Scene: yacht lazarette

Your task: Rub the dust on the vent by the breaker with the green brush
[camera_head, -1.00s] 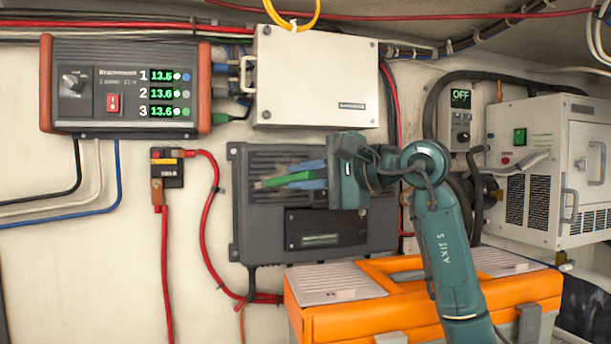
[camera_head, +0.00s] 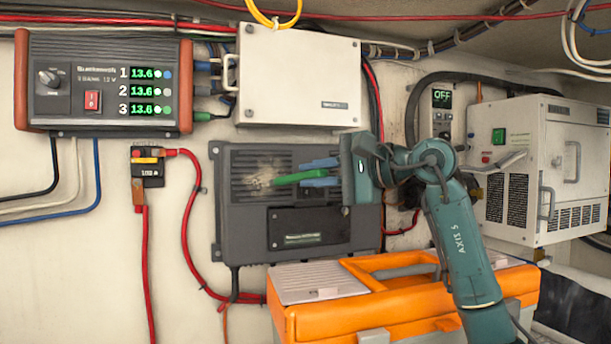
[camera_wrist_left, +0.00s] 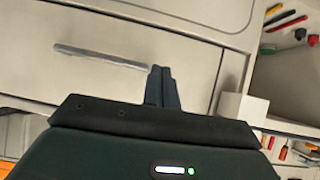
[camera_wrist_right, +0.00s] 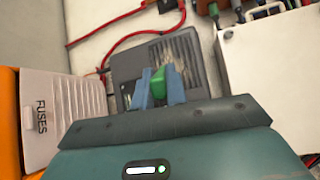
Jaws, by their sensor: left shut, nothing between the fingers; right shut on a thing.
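My right gripper (camera_head: 320,172) is shut on the green brush (camera_head: 294,177), whose tip points left. The brush is in front of the slatted vent (camera_head: 290,158) on the dark grey wall box. Pale dust (camera_head: 260,178) shows on the slats just left of the brush tip; I cannot tell whether they touch. The breaker (camera_head: 147,168) is on the wall to the left of the vent. In the right wrist view, the green brush (camera_wrist_right: 158,84) sits between the blue fingers, with the vent (camera_wrist_right: 192,58) behind it. My left gripper (camera_wrist_left: 161,86) is shut and empty, and shows only in its wrist view.
An orange box (camera_head: 400,318) with pale lids stands below the vent box. A white box (camera_head: 300,80) is mounted above it, and a white machine (camera_head: 540,165) is on the right. Red cables run left of the vent. A drawer front with a handle (camera_wrist_left: 100,57) faces my left gripper.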

